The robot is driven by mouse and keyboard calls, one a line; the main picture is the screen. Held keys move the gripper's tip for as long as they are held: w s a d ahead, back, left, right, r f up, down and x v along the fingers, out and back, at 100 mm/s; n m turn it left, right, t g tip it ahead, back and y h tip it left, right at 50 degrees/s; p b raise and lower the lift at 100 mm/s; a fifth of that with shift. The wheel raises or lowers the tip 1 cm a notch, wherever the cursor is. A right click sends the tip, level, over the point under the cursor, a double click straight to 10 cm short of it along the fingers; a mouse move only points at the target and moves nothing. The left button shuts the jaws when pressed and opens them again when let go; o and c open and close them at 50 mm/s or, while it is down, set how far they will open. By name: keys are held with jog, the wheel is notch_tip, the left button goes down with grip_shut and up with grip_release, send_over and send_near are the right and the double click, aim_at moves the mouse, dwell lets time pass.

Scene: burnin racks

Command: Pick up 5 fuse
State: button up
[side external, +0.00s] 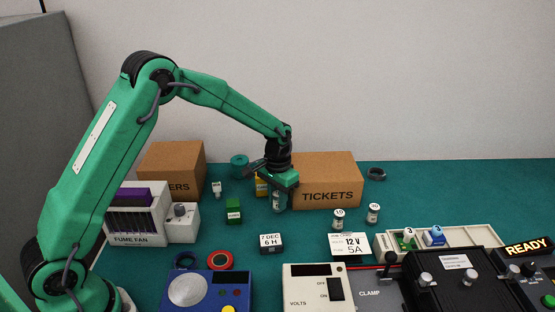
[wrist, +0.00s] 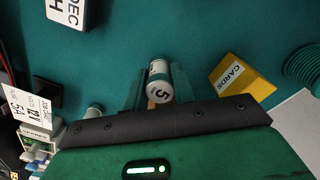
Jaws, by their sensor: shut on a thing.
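The fuse marked 5 (wrist: 160,82) is a small white and grey cylinder with a dark band. It sits between the two green fingers of my gripper (wrist: 158,88) in the wrist view. In the side view my gripper (side external: 279,201) points down in front of the tickets box, shut on the fuse (side external: 277,199), which is partly hidden by the fingers. I cannot tell whether the fuse touches the table. Two similar cylinders, one marked 10 (side external: 339,219) and another (side external: 374,213), stand to the right.
A cardboard tickets box (side external: 328,181) is right behind my gripper. A yellow cards box (wrist: 244,77) is close beside it. A tray (side external: 463,236) is at right.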

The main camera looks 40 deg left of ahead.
jog(key=r, duration=0.2)
jog(key=shift+s+d+r, duration=0.15)
jog(key=shift+d+r, duration=0.15)
jog(key=s+d+r, duration=0.6)
jog(key=d, duration=0.3)
jog(key=shift+d+r, duration=0.15)
jog(key=shift+r, duration=0.05)
jog(key=shift+w, duration=0.1)
